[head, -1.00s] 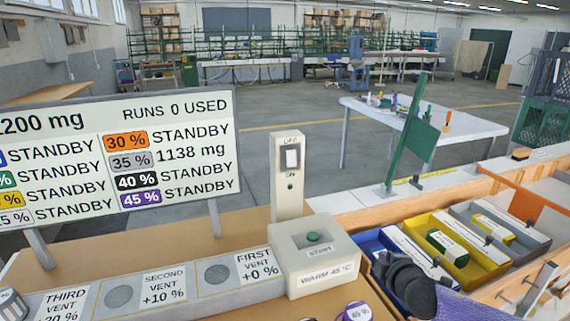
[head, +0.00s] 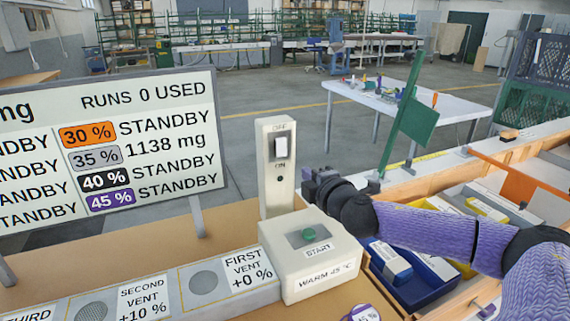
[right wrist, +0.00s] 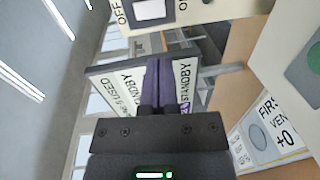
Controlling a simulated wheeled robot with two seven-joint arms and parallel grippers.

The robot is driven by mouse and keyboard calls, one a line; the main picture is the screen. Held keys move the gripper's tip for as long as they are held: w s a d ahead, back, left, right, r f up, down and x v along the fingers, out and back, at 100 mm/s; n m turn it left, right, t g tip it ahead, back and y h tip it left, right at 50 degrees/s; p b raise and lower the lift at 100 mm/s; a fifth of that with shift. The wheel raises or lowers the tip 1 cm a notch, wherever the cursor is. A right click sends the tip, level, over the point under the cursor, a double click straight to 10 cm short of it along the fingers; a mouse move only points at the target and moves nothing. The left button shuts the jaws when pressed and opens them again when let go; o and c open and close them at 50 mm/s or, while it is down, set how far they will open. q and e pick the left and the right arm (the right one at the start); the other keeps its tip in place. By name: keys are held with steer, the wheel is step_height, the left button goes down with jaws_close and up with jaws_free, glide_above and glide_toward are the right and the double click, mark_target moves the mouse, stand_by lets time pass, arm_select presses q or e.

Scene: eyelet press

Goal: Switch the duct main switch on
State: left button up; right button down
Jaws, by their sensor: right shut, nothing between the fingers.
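The duct main switch is a white rocker (head: 280,147) in a dark frame on an upright cream post (head: 277,197), with OFF printed above and ON below. A small dark round spot sits under ON. My right gripper (head: 312,182) is just right of the post, at about the height below the rocker, and apart from it as far as I can tell. In the right wrist view the gripper (right wrist: 158,85) is shut and empty, and the rocker (right wrist: 150,10) shows at the top edge. My left gripper is not in view.
A cream box with a green START button (head: 308,234) stands in front of the post. A display board (head: 130,140) is to the left, above the vent row (head: 205,282). Bins (head: 435,283) and a green flag-like plate (head: 417,120) are to the right.

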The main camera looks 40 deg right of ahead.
mark_target(282, 154)
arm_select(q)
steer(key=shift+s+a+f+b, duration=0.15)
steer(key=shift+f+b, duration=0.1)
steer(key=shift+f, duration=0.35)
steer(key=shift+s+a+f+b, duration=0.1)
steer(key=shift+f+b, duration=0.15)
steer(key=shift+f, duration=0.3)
arm_select(e)
steer(key=x, duration=1.2)
steer(key=shift+d, duration=0.1)
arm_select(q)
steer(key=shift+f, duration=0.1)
